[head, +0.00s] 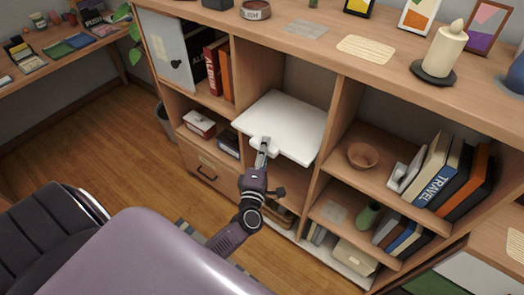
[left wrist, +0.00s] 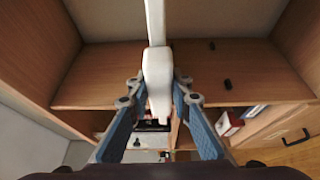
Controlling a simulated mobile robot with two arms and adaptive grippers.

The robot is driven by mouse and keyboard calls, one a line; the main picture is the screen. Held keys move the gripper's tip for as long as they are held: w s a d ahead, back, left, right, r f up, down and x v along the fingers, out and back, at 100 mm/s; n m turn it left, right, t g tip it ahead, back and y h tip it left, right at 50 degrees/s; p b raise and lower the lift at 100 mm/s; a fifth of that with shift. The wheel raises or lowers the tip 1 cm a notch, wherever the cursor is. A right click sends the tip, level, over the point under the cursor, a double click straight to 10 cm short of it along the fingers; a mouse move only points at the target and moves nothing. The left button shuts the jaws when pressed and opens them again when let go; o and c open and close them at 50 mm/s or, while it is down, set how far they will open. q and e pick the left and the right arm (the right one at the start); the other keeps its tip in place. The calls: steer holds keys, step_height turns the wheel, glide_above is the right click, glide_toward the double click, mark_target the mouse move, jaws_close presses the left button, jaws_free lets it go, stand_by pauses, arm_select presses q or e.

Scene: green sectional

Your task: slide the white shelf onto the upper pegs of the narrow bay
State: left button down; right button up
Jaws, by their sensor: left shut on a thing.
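The white shelf (head: 285,125) lies in the narrow middle bay of the wooden bookcase, its front part sticking out past the bay's opening. My left gripper (head: 264,146) is shut on the white tab at the shelf's front edge. In the left wrist view the shelf (left wrist: 155,22) shows edge-on, its tab (left wrist: 158,85) between my blue fingers. Two dark pegs (left wrist: 211,45) (left wrist: 227,84) stand out from the bay's wooden side wall, apart from the shelf. I cannot tell whether the shelf touches other pegs. My right gripper is not in view.
Uprights flank the bay closely. The right bay holds a brown bowl (head: 362,155) and books (head: 450,175); the left has albums (head: 217,68) and a drawer (head: 208,166). A candle (head: 444,55) stands on top. A dark chair (head: 45,235) is at lower left.

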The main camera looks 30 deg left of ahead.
mark_target(278, 132)
arm_select(q)
steer(key=shift+w+d+r+b, duration=0.1)
steer(key=shift+w+b, duration=0.2)
steer(key=shift+w, duration=0.9)
steer(key=shift+w+d+f+b, duration=0.1)
steer(key=shift+w+b, duration=0.15)
steer(key=shift+w, duration=1)
steer(key=shift+w+d+r+b, duration=0.1)
steer(key=shift+w+b, duration=0.2)
steer(key=shift+w, duration=0.9)
steer(key=shift+f+b, duration=0.7)
steer(key=shift+f, duration=0.1)
steer(key=c, duration=1.7)
jaws_free()
steer(key=shift+o, duration=1.3)
steer(key=shift+s+f, duration=0.1)
steer(key=shift+f, duration=0.2)
steer(key=shift+o, duration=1.3)
steer(key=shift+r, duration=0.1)
steer(key=shift+s, duration=0.1)
